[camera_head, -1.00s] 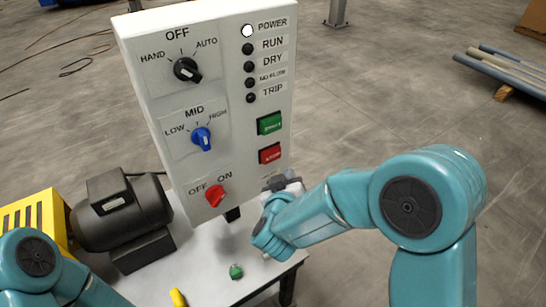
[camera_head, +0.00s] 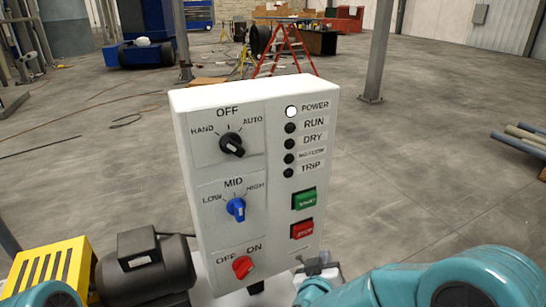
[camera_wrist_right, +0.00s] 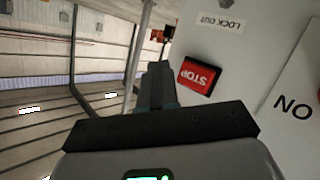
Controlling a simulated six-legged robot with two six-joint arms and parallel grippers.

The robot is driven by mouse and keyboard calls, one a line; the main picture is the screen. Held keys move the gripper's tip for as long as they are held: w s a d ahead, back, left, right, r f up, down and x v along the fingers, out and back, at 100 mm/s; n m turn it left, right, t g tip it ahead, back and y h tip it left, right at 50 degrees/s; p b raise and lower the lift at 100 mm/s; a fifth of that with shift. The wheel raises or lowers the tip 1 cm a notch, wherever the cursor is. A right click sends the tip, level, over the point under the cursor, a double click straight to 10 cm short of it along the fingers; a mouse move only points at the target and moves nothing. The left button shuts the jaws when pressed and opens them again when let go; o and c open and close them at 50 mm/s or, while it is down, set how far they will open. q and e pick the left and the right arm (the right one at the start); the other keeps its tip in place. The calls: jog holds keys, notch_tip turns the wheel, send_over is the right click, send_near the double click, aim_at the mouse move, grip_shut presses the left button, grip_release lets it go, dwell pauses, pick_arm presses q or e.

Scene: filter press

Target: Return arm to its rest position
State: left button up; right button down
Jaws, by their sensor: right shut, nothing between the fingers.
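My right gripper (camera_head: 318,268) is beside the lower right corner of the white control panel (camera_head: 186,190), just below the red STOP button (camera_head: 302,230). My right arm comes in from the lower right and is partly cut off by the frame. In the right wrist view the gripper's dark fingers (camera_wrist_right: 160,84) are together with nothing between them, and the STOP button (camera_wrist_right: 198,76) shows just right of them. I cannot tell whether the fingers touch the panel. A link of my left arm shows at the lower left; its gripper is out of view.
The panel carries a black knob (camera_head: 232,145), a blue knob (camera_head: 236,209), a red knob (camera_head: 242,267) and a green START button (camera_head: 304,199). The POWER lamp (camera_head: 291,112) is white; the lamps below are dark. A dark motor (camera_head: 150,270) stands left of the panel. Open floor lies behind.

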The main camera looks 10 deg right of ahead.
jog(key=s+d+f+g, duration=0.2)
jog(key=d+f, duration=0.2)
jog(key=f, duration=0.3)
jog(key=s+d+f+g, duration=0.2)
jog(key=d+f, duration=0.2)
jog(key=f, duration=0.3)
jog(key=s+a+f+g+y, duration=0.35)
jog(key=s+f, duration=0.35)
jog(key=f, duration=0.4)
jog(key=s+a+f+m+g+y, duration=0.1)
jog(key=s+a+g+y, duration=0.1)
jog(key=s, duration=0.5)
jog(key=s+a+f+m+g+y, duration=0.1)
jog(key=s+a+f+g+y, duration=0.1)
jog(key=s+a, duration=0.5)
jog(key=shift+s+f+m+g+y, duration=0.15)
jog(key=shift+f+m+g+y, duration=0.2)
jog(key=shift+g+y, duration=0.65)
pick_arm(q)
jog(key=shift+o, duration=0.2)
pick_arm(e)
jog(key=shift+t+y, duration=0.25)
